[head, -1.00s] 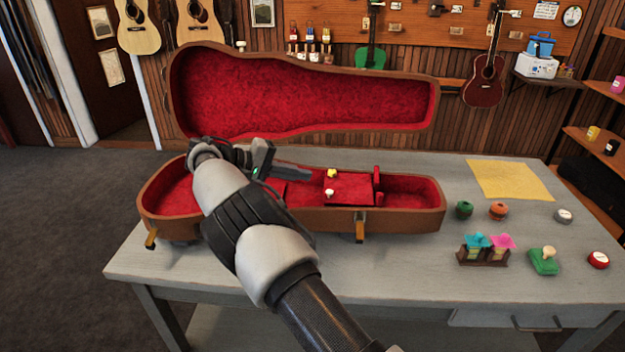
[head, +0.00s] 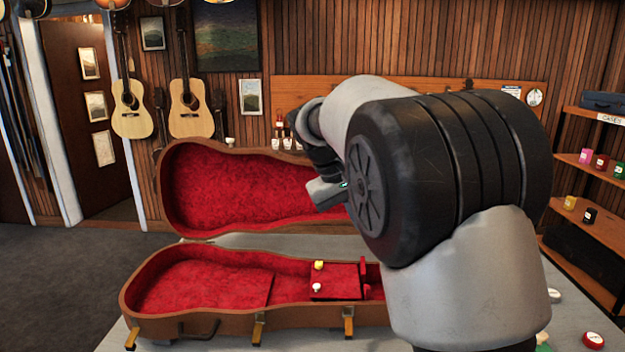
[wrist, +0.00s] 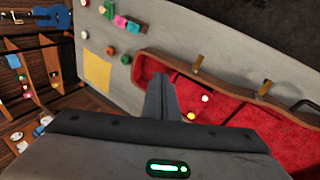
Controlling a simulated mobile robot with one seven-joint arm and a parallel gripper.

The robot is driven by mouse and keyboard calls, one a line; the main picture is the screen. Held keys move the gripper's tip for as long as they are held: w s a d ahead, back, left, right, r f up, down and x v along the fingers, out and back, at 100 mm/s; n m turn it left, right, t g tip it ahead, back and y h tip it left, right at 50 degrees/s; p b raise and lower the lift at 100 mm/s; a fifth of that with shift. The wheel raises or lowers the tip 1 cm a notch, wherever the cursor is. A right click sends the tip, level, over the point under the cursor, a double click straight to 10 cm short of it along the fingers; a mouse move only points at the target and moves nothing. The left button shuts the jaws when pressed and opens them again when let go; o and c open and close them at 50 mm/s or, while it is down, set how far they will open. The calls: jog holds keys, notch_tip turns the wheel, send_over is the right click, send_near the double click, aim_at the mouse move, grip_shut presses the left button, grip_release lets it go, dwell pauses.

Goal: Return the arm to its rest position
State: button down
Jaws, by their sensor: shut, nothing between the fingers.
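My gripper (wrist: 159,80) is shut and empty in the wrist view, its fingers together above the table and case. In the head view my arm is folded up high and covers much of the right side. Only part of the gripper shows there, left of the big black joint, in front of the open lid; its fingertips are hidden. The open instrument case (head: 220,322) has a red lining and stands on the grey table, apart from the gripper. A yellow knob (head: 319,265) and a white knob (head: 316,287) are inside it; both also show in the wrist view.
The grey table (wrist: 115,25) holds a yellow cloth (wrist: 97,71) and several small coloured items beside the case. The case lid (head: 240,195) stands upright. A wooden shelf (head: 590,225) is at the right. Guitars hang on the wall. Floor at the left is clear.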

jog(key=s+d+r+m+t+y+p, duration=0.1)
jog(key=s+d+r+y, duration=0.15)
jog(key=s, duration=0.55)
jog(key=s+d+r+y+p, duration=0.1)
jog(key=s+d+r, duration=0.15)
jog(key=s, duration=0.55)
jog(key=s+f+t+p, duration=0.1)
jog(key=s, duration=0.5)
jog(key=s+a+f+m+t+y+p, duration=0.1)
jog(key=s, duration=0.6)
jog(key=shift+a+f+t, duration=0.25)
jog(key=shift+t, duration=0.05)
jog(key=shift+s+y, duration=0.1)
jog(key=shift+y, duration=0.15)
